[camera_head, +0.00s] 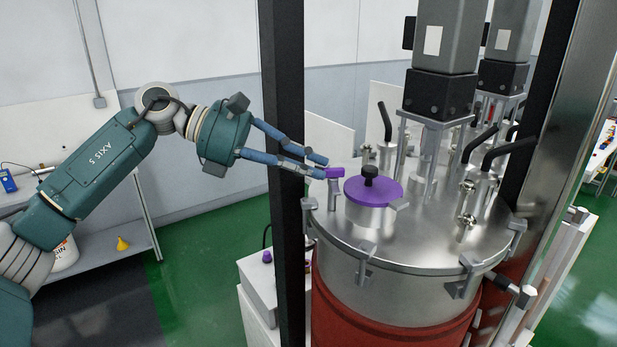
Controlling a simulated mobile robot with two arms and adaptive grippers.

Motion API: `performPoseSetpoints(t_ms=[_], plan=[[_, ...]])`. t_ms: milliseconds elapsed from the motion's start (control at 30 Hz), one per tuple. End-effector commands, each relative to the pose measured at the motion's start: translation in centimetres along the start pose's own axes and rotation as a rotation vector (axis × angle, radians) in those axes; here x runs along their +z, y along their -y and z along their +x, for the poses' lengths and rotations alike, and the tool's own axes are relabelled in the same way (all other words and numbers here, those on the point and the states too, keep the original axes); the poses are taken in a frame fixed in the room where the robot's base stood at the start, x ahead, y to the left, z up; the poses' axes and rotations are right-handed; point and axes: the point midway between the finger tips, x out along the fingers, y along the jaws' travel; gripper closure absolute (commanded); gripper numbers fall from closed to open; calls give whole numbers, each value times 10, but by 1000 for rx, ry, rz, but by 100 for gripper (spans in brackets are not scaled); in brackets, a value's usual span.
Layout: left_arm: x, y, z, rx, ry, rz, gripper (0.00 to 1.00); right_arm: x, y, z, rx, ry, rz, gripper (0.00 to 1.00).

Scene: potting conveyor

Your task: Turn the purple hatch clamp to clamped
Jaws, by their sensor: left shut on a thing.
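The purple hatch clamp (335,173) is a small purple piece on a short metal post at the left side of the vessel lid. Beside it is the hatch, with a round purple cover (373,192) and a black knob on top. My left gripper (321,167) reaches in from the left, its blue fingers past the dark upright post. Its fingertips are at the clamp's left end and shut on it; the exact contact is small and partly hidden. My right gripper is not in view.
The steel lid (420,237) carries grey motor columns (445,50), bent black handles and edge clamps. A dark upright post (287,130) stands close to my left gripper's fingers. A grey box (262,285) with a purple knob sits lower left of the vessel. A shelf stands far left.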

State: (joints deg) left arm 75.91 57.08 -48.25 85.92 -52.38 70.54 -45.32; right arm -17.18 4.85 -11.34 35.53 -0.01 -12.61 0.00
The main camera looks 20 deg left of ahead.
Motion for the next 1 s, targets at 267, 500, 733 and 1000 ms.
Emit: performPoseSetpoints(t_ms=[267, 500, 733, 1000], plan=[[0, 13, 3, 232, 10, -80, 100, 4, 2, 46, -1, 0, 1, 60], [4, 22, 6, 440, 12, -163, 100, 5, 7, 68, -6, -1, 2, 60], [7, 30, 12, 637, 17, -244, 100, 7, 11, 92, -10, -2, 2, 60], [10, 37, 20, 871, 17, -347, 100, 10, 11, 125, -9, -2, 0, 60]])
